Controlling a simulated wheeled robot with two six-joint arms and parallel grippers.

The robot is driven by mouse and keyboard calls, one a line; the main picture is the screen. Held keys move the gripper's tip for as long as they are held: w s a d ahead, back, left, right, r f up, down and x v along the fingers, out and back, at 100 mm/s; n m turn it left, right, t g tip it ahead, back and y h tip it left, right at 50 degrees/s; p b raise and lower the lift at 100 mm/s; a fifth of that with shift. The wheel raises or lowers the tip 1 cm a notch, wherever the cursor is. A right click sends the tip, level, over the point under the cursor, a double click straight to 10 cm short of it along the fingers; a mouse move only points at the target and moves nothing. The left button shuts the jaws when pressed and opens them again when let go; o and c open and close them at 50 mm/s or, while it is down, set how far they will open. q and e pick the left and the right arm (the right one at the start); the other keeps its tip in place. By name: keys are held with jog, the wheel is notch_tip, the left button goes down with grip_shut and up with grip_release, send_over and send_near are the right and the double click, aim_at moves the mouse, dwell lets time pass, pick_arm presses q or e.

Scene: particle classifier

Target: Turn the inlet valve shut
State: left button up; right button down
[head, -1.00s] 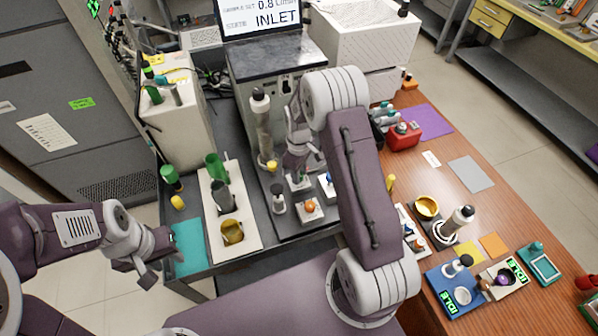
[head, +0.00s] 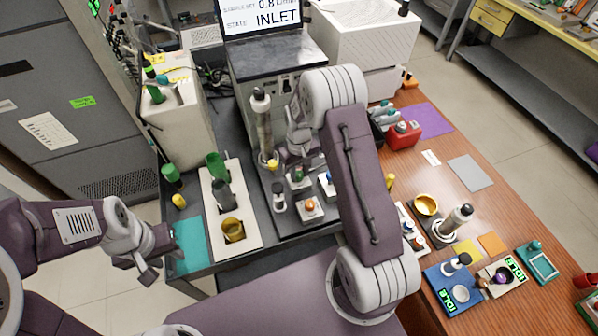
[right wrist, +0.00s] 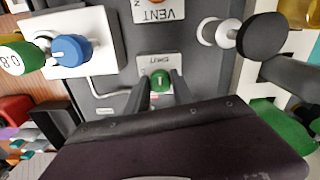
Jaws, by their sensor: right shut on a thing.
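The inlet valve appears to be the green knob (right wrist: 160,80) on a small white plate in the right wrist view. The plate's upside-down label seems to read SHUT. In the head view the green knob (head: 297,178) sits on the dark panel, partly hidden. My right gripper (right wrist: 161,88) points down at it, its two dark fingers on either side and closed on the knob. It also shows in the head view (head: 298,165). My left gripper (head: 160,264) hangs empty at the left, by the teal mat, with its fingers apart.
The screen (head: 262,16) reads INLET. An orange knob (head: 309,204) on the VENT plate and a blue knob (right wrist: 72,50) sit close by. A tall grey cylinder (head: 262,125) and a black-topped post (head: 278,196) stand left of my right gripper.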

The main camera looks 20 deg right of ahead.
aim_at(299, 174)
jog(key=shift+w+d+r, duration=0.1)
jog(key=shift+w+r, duration=0.15)
jog(key=shift+w, duration=0.1)
jog(key=c, duration=1.1)
grip_release()
jog(key=shift+s, duration=0.25)
jog(key=shift+f, duration=0.1)
notch_tip(299, 174, up, 9)
jog(key=shift+r+b, duration=0.1)
jog(key=shift+b, duration=0.5)
